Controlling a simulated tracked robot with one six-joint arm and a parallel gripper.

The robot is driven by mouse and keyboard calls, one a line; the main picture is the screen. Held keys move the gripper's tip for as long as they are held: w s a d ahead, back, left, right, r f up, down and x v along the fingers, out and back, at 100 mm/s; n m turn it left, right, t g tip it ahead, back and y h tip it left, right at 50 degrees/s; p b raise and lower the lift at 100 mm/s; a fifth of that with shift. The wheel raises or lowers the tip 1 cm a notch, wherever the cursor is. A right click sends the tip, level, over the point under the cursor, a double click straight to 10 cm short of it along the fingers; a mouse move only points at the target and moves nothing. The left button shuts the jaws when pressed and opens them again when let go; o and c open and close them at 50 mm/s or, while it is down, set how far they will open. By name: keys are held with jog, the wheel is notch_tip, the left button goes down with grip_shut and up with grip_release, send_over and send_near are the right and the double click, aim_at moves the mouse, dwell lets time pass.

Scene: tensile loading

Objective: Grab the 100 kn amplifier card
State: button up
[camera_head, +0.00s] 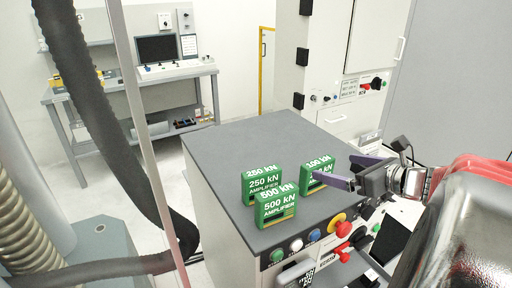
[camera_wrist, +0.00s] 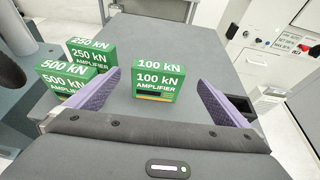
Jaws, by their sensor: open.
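The 100 kN amplifier card (camera_head: 316,173) is a small green block with white lettering, standing upright on the grey cabinet top. In the wrist view the 100 kN card (camera_wrist: 157,80) stands ahead of my gripper, roughly midway between the two purple fingers. My gripper (camera_wrist: 157,97) is open and empty. In the head view my gripper (camera_head: 352,172) is just right of the card, and one finger hides part of the card's lower face. I cannot tell from these views whether a finger touches it.
The 250 kN card (camera_head: 262,182) and the 500 kN card (camera_head: 276,208) stand to the left, close together; both show in the wrist view too. The cabinet top (camera_head: 240,140) is clear behind the cards. Buttons and a yellow-red knob (camera_head: 340,226) line the cabinet's front edge.

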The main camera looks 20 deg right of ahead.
aim_at(322, 163)
jog(key=shift+x, duration=0.8)
jog(key=shift+x, duration=2.65)
jog(key=shift+s, duration=0.1)
jog(key=c, duration=1.5)
jog(key=shift+o, duration=0.2)
jog(key=shift+r, duration=0.1)
notch_tip(322, 163, up, 10)
